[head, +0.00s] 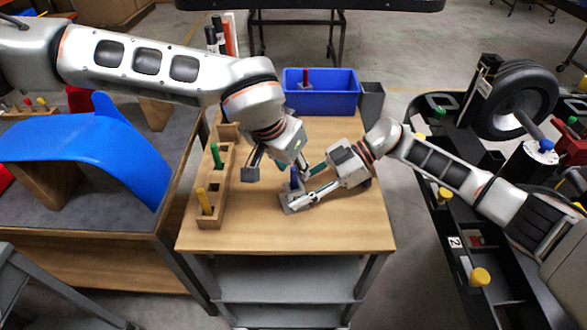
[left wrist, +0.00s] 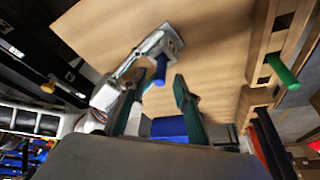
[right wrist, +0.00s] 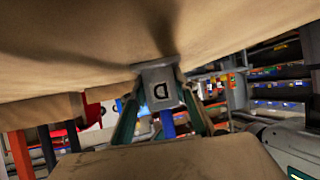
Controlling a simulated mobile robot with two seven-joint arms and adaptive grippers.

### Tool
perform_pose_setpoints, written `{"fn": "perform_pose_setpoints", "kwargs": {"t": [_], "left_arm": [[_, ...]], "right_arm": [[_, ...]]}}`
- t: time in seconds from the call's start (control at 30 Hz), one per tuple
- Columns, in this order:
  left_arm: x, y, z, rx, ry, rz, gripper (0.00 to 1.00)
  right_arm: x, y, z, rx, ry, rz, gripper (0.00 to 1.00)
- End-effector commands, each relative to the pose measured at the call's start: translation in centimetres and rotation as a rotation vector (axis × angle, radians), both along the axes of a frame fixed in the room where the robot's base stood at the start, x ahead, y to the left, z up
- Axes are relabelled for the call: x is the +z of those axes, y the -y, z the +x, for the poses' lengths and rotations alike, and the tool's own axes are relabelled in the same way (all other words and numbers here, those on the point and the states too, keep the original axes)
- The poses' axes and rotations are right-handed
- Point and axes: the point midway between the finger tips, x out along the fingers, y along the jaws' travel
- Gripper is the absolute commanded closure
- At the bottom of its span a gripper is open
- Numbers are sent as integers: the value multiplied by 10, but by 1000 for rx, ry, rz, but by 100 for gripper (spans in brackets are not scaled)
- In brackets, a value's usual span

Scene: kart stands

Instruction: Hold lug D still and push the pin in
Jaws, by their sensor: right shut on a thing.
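Lug D (right wrist: 158,78) is a grey block with a dark letter D, resting on the wooden tabletop. My right gripper (right wrist: 160,104) is shut on the lug, one finger on each side; it also shows in the head view (head: 297,203). The blue pin (head: 294,178) stands upright at the lug, also seen in the left wrist view (left wrist: 160,70). How deep it sits in the lug is hidden. My left gripper (left wrist: 159,80) is open above the table, its fingertips close to the pin's top with gaps at both sides.
A wooden rack (head: 213,205) with green (head: 216,156) and yellow (head: 204,201) pins stands left on the table. A blue bin (head: 322,101) holding a red-topped thing and a grey container (head: 371,102) stand at the back. The front tabletop is clear.

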Motion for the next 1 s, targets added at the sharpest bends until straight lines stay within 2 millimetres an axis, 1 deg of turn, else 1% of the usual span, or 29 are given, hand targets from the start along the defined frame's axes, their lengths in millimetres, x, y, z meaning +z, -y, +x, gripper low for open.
{"fn": "perform_pose_setpoints", "kwargs": {"t": [0.03, 0.1, 0.3, 0.5, 0.7, 1.0], "left_arm": [[11, -2, -2, 0, 5, 0, 69], [24, -6, -6, 1, 5, -1, 69], [61, -15, -19, 2, 4, -1, 69], [85, -21, -28, 1, 2, -1, 69], [93, -22, -32, 0, 1, 1, 69], [93, -22, -32, 0, 1, 1, 69]], "right_arm": [[0, 0, 0, 0, 1, 0, 90], [0, 0, 0, 0, 1, 0, 90], [0, 0, 0, 0, 1, 0, 90], [0, 0, 0, 0, 1, 0, 90], [0, 0, 0, 0, 1, 0, 90], [0, 0, 0, 0, 1, 0, 90]]}}
